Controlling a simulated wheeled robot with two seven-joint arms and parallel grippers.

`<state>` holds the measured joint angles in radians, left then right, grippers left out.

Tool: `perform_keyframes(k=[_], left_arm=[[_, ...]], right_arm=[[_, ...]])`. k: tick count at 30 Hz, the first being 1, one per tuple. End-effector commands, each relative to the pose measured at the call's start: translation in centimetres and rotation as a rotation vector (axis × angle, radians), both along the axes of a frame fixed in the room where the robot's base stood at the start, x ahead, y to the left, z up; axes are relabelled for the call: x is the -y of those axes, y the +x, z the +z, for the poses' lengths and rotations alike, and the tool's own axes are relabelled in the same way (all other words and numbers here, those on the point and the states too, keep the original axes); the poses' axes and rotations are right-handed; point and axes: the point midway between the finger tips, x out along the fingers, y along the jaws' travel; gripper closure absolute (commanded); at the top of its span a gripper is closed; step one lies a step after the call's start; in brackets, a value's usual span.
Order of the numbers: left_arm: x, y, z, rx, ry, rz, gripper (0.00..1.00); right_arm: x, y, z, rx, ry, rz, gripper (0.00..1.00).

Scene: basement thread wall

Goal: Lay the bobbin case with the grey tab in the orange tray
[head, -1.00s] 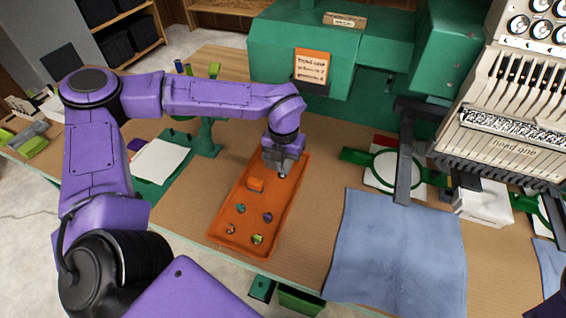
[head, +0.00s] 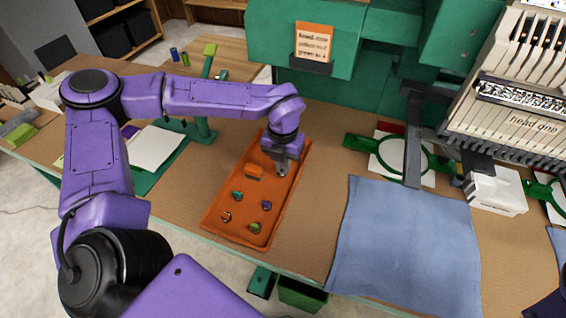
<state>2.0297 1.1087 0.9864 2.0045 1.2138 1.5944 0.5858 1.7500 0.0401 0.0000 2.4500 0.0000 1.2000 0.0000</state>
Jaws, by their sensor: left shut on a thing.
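The orange tray (head: 278,215) lies on the table in the middle of the head view. Several small coloured bobbin cases rest in its front half, among them a teal one (head: 236,196), a purple one (head: 266,205) and a yellow-green one (head: 254,228). My left gripper (head: 283,173) points down over the right side of the tray's back half. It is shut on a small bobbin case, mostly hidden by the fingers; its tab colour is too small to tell. Whether it touches the tray floor I cannot tell. My right gripper is out of view.
A blue cloth (head: 405,245) lies to the right. Green hoops (head: 402,158) and the green machine (head: 375,75) stand behind. White paper (head: 155,147) lies on the left.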

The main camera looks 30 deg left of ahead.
Motion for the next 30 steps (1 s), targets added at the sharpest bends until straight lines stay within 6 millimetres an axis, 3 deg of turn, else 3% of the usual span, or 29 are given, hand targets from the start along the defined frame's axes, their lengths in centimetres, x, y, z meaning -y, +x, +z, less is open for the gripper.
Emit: perform_keyframes(k=[9,12,23,30], left_arm=[[0.0,0.0,-0.7,0.0,0.0,0.0,1.0],[0.0,0.0,-0.6,0.0,0.0,0.0,0.63],[0.0,0.1,0.0,0.003,0.001,0.0,0.62],[0.0,0.1,5.3,0.007,0.001,0.001,0.62]], right_arm=[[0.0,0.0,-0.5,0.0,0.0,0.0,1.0],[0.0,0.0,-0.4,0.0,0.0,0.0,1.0],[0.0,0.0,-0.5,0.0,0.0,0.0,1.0],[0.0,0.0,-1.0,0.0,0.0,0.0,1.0]])
